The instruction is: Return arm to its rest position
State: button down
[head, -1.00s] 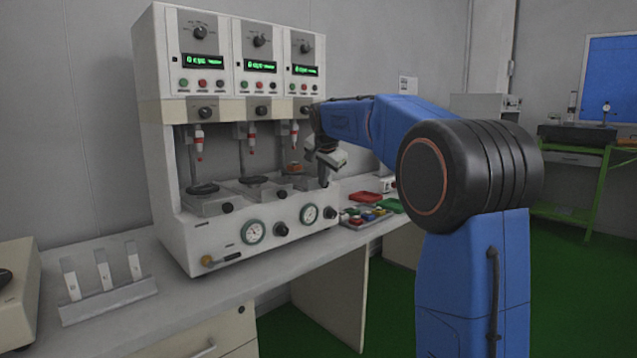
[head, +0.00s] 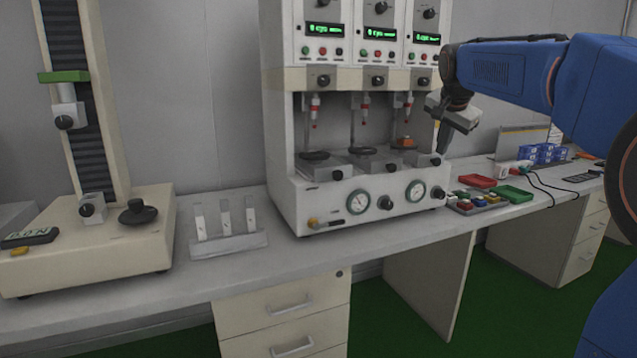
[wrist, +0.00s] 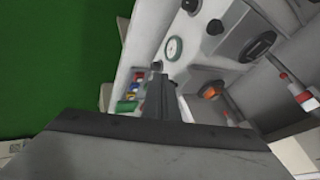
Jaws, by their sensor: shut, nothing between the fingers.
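My blue arm (head: 500,75) reaches in from the right in the head view. My gripper (head: 443,150) points down at the right front of the white three-station test machine (head: 350,210). Its fingers are together with nothing seen between them. In the wrist view my gripper (wrist: 160,85) is a dark narrow shape in the middle, and the machine's front with a gauge (wrist: 174,48) lies beyond it. An orange-topped piece (head: 404,142) sits at the right station, to the left of my gripper; it also shows in the wrist view (wrist: 211,90).
A tray of coloured parts (head: 475,203) and red and green trays (head: 514,194) lie on the bench right of the machine. A rack of strips (head: 228,243) and a tall tester (head: 90,250) stand at left. Green floor is open in front.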

jog(key=s+a+f+n, duration=0.3)
jog(key=s+f, duration=0.7)
jog(key=s, duration=0.4)
jog(key=s+a+f+n+g+y, duration=0.1)
jog(key=s+a+f+n, duration=0.2)
jog(key=s+f, duration=0.6)
jog(key=s+a+f+n+y, duration=0.1)
jog(key=s+a+f+n, duration=0.2)
jog(key=s+f, duration=0.7)
jog(key=s+n, duration=0.2)
jog(key=s, duration=0.8)
jog(key=shift+s+f+n+g, duration=0.25)
jog(key=shift+f+n+g, duration=0.05)
jog(key=shift+f+g, duration=0.1)
jog(key=shift+r, duration=0.1)
